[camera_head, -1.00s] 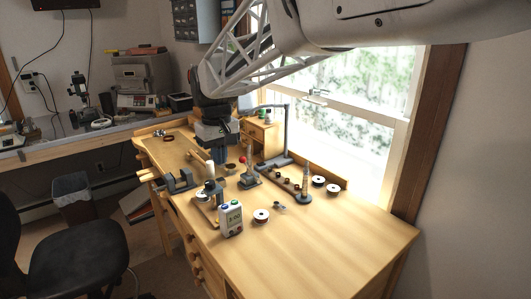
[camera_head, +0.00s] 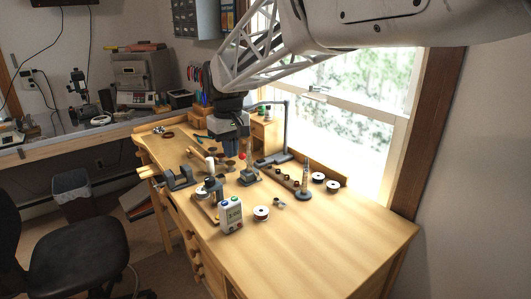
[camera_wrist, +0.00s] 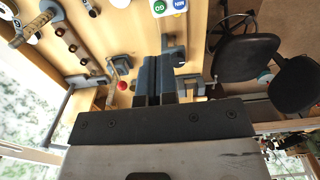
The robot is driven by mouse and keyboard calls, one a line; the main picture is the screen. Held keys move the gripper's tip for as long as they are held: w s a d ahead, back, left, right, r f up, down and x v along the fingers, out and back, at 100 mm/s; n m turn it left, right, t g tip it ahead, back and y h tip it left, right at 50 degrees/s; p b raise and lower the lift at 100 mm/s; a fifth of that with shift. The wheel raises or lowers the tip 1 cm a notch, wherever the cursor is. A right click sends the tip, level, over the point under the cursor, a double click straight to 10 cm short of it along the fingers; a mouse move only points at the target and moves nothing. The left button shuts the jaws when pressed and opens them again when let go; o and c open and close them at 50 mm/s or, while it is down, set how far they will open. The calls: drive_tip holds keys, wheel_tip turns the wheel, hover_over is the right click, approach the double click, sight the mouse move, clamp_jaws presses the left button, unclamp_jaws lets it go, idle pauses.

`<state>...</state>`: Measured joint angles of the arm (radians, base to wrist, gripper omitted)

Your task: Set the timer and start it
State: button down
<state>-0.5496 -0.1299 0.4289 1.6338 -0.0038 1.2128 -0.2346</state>
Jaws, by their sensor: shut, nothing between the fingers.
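The timer (camera_head: 231,216) is a small white upright box near the front edge of the workbench. Its face has a display with dark digits, too small to read surely. Its top carries a green and a blue button; in the wrist view the green button (camera_wrist: 159,7) reads GO and the blue button (camera_wrist: 180,4) reads MIN, at the top edge. My gripper (camera_head: 229,152) is above the bench, behind the timer and apart from it. In the wrist view its fingers (camera_wrist: 159,60) are shut together and empty.
A spool (camera_head: 261,213) stands right of the timer. A vise (camera_head: 180,179) and a small stand (camera_head: 206,197) are to its left. A red ball (camera_wrist: 122,86) is near the fingers in the wrist view. The bench's right front is clear.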

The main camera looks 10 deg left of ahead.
sight(234, 198)
wheel_tip(234, 198, down, 13)
drive_tip(key=shift+f, duration=0.2)
idle(0.5)
drive_tip(key=shift+s+d+f, duration=0.15)
drive_tip(key=shift+f, duration=1.15)
wheel_tip(234, 198, up, 16)
drive_tip(key=shift+w, duration=0.2)
idle(0.5)
